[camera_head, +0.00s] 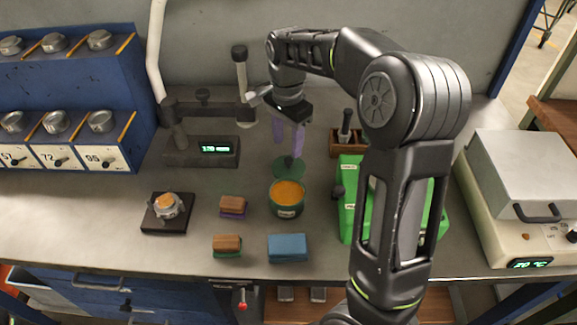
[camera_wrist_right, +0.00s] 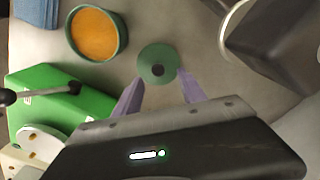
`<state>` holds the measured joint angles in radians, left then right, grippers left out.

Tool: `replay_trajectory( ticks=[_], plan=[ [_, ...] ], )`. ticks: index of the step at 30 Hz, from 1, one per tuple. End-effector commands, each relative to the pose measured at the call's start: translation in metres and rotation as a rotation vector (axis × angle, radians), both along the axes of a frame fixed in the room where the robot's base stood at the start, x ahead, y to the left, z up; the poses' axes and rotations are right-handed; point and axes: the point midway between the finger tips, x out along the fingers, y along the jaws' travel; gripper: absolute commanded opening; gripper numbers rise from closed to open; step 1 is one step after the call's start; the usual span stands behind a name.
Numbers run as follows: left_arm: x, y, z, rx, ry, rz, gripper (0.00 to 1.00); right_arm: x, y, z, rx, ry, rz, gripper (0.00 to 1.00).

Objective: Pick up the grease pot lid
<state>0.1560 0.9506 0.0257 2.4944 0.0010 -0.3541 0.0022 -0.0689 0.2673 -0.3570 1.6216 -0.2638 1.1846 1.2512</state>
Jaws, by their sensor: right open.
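The grease pot lid is a round green disc with a small dark knob. In the head view the lid (camera_head: 288,170) lies just behind the grease pot (camera_head: 287,204), an open green pot filled with orange grease. My right gripper (camera_head: 288,142) is open above and behind the lid, with its purple fingers pointing down. In the right wrist view the lid (camera_wrist_right: 152,52) shows just beyond the fingertips of the right gripper (camera_wrist_right: 160,78), with the knob between their lines. Whether they touch it is unclear. The pot (camera_wrist_right: 97,34) is at upper left. My left gripper is not in view.
A grey stand with a green display (camera_head: 200,155) is left of the gripper. A green case (camera_head: 350,215) lies right of the pot. Brown-topped blocks (camera_head: 228,243) and a blue block (camera_head: 288,248) are in front. A wooden holder (camera_head: 346,148) stands behind the case.

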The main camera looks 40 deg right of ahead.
Motion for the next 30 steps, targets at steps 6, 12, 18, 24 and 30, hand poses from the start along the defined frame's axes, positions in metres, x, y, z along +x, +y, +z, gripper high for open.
replay_trajectory(
  ticks=[6, 12, 18, 24, 30],
  plan=[
    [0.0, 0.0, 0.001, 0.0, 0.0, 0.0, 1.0, 0.0, 0.0, -0.001, 0.0, 0.001, 0.0, 0.48],
    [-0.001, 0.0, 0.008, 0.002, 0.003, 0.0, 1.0, -0.004, 0.001, -0.022, 0.0, 0.005, -0.001, 0.48],
    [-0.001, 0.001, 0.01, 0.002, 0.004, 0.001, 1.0, -0.004, 0.001, -0.049, 0.0, 0.003, 0.0, 0.48],
    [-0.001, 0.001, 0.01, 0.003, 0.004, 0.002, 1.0, -0.004, 0.001, -0.052, 0.0, 0.0, 0.0, 0.48],
    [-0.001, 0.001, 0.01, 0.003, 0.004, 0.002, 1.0, -0.004, 0.001, -0.052, 0.0, 0.0, 0.0, 0.48]
  ],
)
